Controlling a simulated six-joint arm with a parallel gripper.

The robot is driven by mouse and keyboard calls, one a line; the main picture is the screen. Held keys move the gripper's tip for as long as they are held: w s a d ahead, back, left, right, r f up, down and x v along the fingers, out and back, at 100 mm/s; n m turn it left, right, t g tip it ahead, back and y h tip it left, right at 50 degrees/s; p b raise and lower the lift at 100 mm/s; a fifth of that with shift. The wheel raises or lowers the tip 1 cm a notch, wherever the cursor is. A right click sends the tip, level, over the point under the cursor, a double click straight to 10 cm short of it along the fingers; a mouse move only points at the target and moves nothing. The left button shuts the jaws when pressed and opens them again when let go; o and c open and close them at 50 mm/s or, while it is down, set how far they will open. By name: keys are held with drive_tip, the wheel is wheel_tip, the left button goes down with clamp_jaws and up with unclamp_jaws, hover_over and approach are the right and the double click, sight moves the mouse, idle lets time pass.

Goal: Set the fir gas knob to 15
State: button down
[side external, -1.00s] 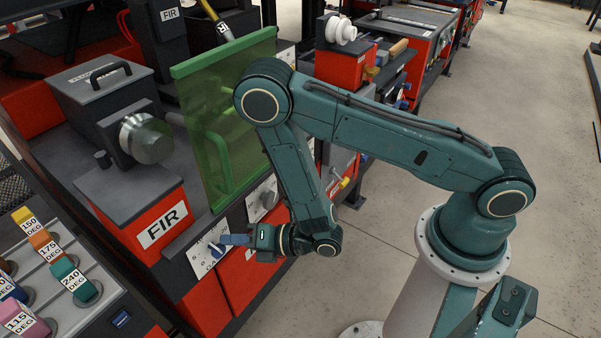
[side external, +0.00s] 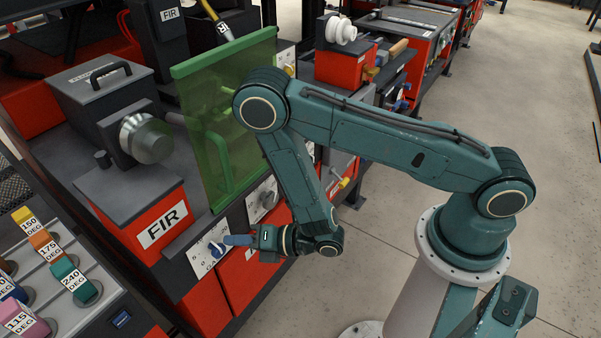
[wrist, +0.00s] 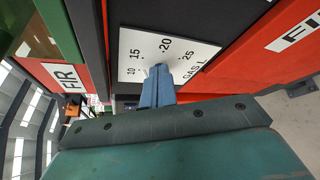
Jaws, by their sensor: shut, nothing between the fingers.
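The FIR gas dial plate (side external: 201,262) is a white panel with black numbers on the front of the red FIR station. A blue knob (side external: 216,249) shows on it, partly behind my fingers. In the wrist view the dial plate (wrist: 133,50) reads 10, 15, 20 and 25 with "GAS L" lettering. My gripper (side external: 227,240) is shut and empty, its blue fingers pointing at the plate close to the knob. In the wrist view my gripper (wrist: 159,70) covers most of the knob, so its pointer and setting are hidden. I cannot tell whether the fingers touch it.
A green translucent screen (side external: 225,125) hangs just above and behind my forearm. A second white dial plate (side external: 262,199) is right of the gas dial. Coloured degree blocks (side external: 75,281) stand at the lower left. Open floor (side external: 385,210) lies around my base.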

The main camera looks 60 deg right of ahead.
drive_tip(key=shift+d+f, duration=0.1)
drive_tip(key=shift+f, duration=0.25)
idle(0.5)
drive_tip(key=shift+d+r, duration=0.15)
drive_tip(key=shift+d, duration=0.25)
drive_tip(key=shift+s, duration=0.15)
drive_tip(key=shift+s, duration=2.8)
drive_tip(key=shift+w, duration=0.1)
